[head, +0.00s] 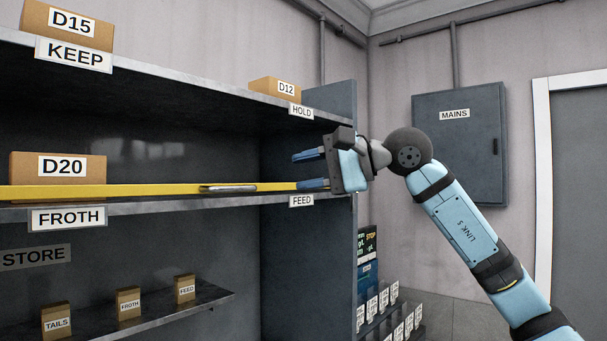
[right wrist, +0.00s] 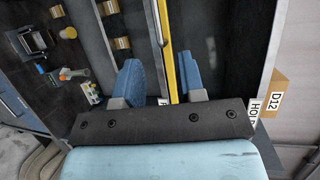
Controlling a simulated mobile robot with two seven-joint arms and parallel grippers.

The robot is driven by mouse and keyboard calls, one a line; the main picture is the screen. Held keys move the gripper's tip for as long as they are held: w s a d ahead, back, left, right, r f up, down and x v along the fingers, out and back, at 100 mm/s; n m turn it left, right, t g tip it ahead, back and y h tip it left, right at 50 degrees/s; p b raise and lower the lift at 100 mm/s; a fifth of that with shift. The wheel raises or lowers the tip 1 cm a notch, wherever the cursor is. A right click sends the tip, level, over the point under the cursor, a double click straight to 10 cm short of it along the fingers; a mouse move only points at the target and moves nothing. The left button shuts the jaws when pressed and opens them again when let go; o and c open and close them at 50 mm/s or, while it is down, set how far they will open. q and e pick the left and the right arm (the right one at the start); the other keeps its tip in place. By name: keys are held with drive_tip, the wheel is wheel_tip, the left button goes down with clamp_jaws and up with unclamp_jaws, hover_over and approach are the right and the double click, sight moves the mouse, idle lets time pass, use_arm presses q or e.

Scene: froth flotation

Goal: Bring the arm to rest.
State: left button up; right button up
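My right arm reaches in from the lower right in the head view. Its gripper (head: 302,170) is at the right end of the middle shelf, by the FEED label (head: 301,201). Its two blue fingers are apart, with nothing held between them. In the right wrist view the open fingers (right wrist: 162,78) show with a gap, and a yellow bar (right wrist: 165,45) runs through the picture beyond that gap. In the head view this yellow bar (head: 130,191) runs along the middle shelf's front. My left gripper is not in view.
The middle shelf holds a D20 box (head: 40,169). Boxes D15 (head: 100,38) and D12 (head: 262,87) stand on the upper shelf. Small boxes stand on a lower ledge (head: 150,313). A grey MAINS cabinet (head: 455,160) hangs on the wall behind my arm.

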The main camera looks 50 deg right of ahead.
idle(0.3)
drive_tip(key=w+a+f+m+g+y+p, duration=0.1)
drive_tip(key=w+a+f+m+g+y, duration=0.1)
drive_tip(key=w+a+f+y, duration=0.3)
drive_tip(key=w+a+f+m+g+y, duration=0.1)
drive_tip(key=a+f+m, duration=0.2)
drive_tip(key=f, duration=0.4)
drive_tip(key=w+a+f+m+g+y+p, duration=0.1)
drive_tip(key=w+a+f+m+g+y, duration=0.1)
drive_tip(key=a+f+y, duration=0.3)
wheel_tip(320, 180, down, 18)
drive_tip(key=w+a+m+t+h+p, duration=0.2)
drive_tip(key=m+t, duration=0.5)
drive_tip(key=m, duration=1.2)
drive_tip(key=s+a+f+m+t+h+p, duration=0.1)
drive_tip(key=s+f+m+h, duration=0.45)
drive_tip(key=f+m, duration=0.5)
drive_tip(key=s+a+f+m+h, duration=0.1)
drive_tip(key=s+f+m+h, duration=0.4)
drive_tip(key=f+m, duration=0.6)
drive_tip(key=s+a+f+m+g+h, duration=0.1)
drive_tip(key=s+a+f+m+g, duration=0.2)
drive_tip(key=s+f, duration=0.4)
drive_tip(key=s+a+f+m+g+h, duration=0.1)
drive_tip(key=s+a+f+m+g, duration=0.2)
drive_tip(key=s+f+m, duration=0.2)
wheel_tip(320, 180, down, 4)
drive_tip(key=shift+s+f+h+p, duration=0.15)
drive_tip(key=shift+s+h+p, duration=0.25)
drive_tip(key=shift+s, duration=0.8)
